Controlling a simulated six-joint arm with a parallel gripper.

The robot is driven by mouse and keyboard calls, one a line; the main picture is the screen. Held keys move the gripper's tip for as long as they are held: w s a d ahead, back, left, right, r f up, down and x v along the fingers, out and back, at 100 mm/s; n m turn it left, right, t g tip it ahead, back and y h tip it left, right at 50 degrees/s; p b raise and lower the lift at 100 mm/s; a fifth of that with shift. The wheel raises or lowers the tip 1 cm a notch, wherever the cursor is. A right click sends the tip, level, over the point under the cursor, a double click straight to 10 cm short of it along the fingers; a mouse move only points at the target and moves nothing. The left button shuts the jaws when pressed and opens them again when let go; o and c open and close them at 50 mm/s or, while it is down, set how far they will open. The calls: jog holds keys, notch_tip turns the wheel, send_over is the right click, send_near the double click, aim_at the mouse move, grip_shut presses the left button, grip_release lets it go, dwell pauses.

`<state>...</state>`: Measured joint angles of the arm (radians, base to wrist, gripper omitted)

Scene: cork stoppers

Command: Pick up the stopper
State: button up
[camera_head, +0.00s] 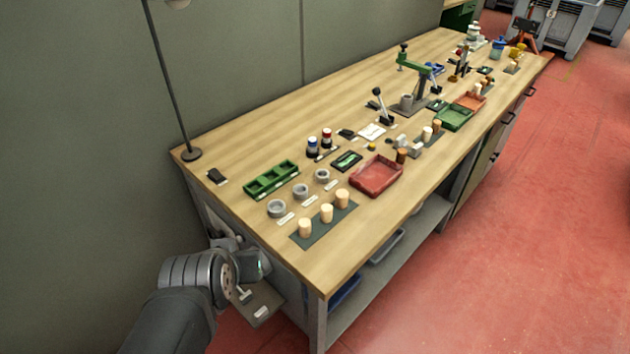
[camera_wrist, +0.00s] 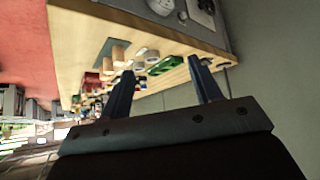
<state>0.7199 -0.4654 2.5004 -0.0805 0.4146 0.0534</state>
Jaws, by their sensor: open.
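Three pale cork stoppers stand upright in a row on a dark mat (camera_head: 328,233) near the near end of the bench. They are the left stopper (camera_head: 305,228), the middle stopper (camera_head: 326,213) and the right stopper (camera_head: 342,198). Stoppers (camera_wrist: 118,54) also show small in the wrist view. In the wrist view my gripper (camera_wrist: 158,76) has its two dark fingers apart with nothing between them. In the head view my arm is at the lower left, off the bench's near end, well away from the stoppers; the fingertips are not clear there.
Three grey rings (camera_head: 301,191) lie behind the stoppers, with a green tray (camera_head: 270,180) beyond. A red tray (camera_head: 376,175) is to the right. The bench's back strip is mostly clear.

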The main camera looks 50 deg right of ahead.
jog(key=w+d+r+m+g, duration=0.1)
jog(key=d+r, duration=0.1)
jog(key=d, duration=0.5)
jog(key=w+d+r+m+g, duration=0.1)
jog(key=w+d+r, duration=0.15)
jog(key=d, duration=0.35)
jog(key=m+g+y, duration=0.2)
send_near(342, 194)
jog(key=x, duration=0.3)
jog(key=d+x, duration=0.1)
jog(key=x, duration=0.1)
jog(key=shift+d+f, duration=0.1)
jog(key=shift+f, duration=0.15)
jog(key=shift+a+x, duration=0.2)
jog(key=shift+x, duration=1.1)
jog(key=shift+a+x, duration=0.25)
jog(key=shift+x, duration=1.1)
jog(key=shift+w+f, duration=0.1)
jog(key=shift+w, duration=0.05)
jog(key=c, duration=1.1)
jog(key=shift+o, duration=0.2)
